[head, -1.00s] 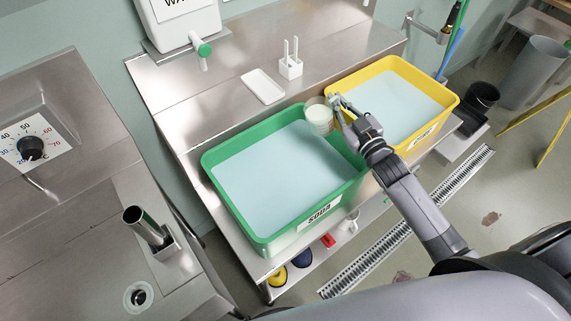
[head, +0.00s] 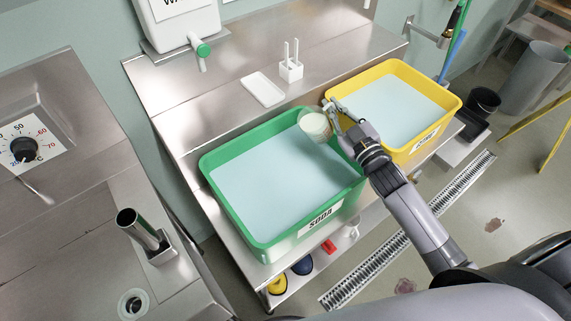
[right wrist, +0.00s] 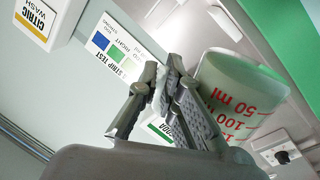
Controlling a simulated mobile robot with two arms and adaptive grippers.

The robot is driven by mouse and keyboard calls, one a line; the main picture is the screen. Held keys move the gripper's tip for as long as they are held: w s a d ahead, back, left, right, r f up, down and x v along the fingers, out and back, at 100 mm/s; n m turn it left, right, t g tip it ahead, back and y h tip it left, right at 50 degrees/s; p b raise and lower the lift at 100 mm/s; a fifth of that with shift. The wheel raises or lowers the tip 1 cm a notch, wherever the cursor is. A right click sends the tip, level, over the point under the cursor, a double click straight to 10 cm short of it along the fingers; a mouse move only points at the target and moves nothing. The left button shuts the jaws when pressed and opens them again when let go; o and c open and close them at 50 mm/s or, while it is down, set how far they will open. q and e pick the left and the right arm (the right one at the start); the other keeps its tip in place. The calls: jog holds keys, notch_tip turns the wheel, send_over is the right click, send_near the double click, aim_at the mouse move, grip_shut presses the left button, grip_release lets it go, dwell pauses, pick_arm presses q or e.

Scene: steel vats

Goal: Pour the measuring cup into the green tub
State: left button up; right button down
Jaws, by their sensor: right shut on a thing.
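The measuring cup (head: 315,126) is a pale translucent cup, tilted above the far right corner of the green tub. In the right wrist view the cup (right wrist: 240,92) shows red ml marks. My right gripper (head: 337,112) is shut on the cup at its right side; its fingers (right wrist: 172,100) also show in the right wrist view. The green tub (head: 272,249) has a SODA label and holds pale blue liquid. I cannot see whether anything flows from the cup. My left gripper is not in view.
A yellow tub (head: 448,101) with pale blue liquid stands right of the green tub. A white tray (head: 262,90) and a white holder (head: 290,70) stand on the steel ledge behind. A steel unit fills the left.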

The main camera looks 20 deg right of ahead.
aim_at(309, 111)
jog(key=shift+a, duration=0.1)
jog(key=shift+a+f+n+b, duration=0.2)
jog(key=shift+n+b, duration=0.1)
jog(key=shift+b, duration=0.15)
jog(key=shift+s, duration=0.1)
jog(key=shift+a+f+n+b, duration=0.2)
jog(key=shift+n+b, duration=0.1)
jog(key=shift+b, duration=0.15)
jog(key=shift+s+a+f+n+y+b, duration=0.2)
jog(key=shift+a+f+n+y+b, duration=0.15)
jog(key=shift+b, duration=0.35)
jog(key=shift+s+a+n+b, duration=0.15)
jog(key=shift+a+n+b, duration=0.35)
jog(key=shift+n+b, duration=0.45)
jog(key=shift+s+a+f+n+y+b, duration=0.1)
jog(key=shift+a+f+n+y+b, duration=0.1)
jog(key=shift+f+n+b, duration=0.35)
jog(key=shift+a+f+n+y+b, duration=0.1)
jog(key=shift+a+f+n+b, duration=0.1)
jog(key=shift+n+b, duration=0.55)
dwell(0.4)
jog(key=shift+s+a+r+n+t+y+b, duration=0.2)
jog(key=shift+a+r+n, duration=0.1)
jog(key=shift+r+n, duration=0.3)
jog(key=shift+s+a+r+n+t+y+b, duration=0.15)
jog(key=shift+a+r+n, duration=0.2)
jog(key=shift+n, duration=0.35)
dwell(1.2)
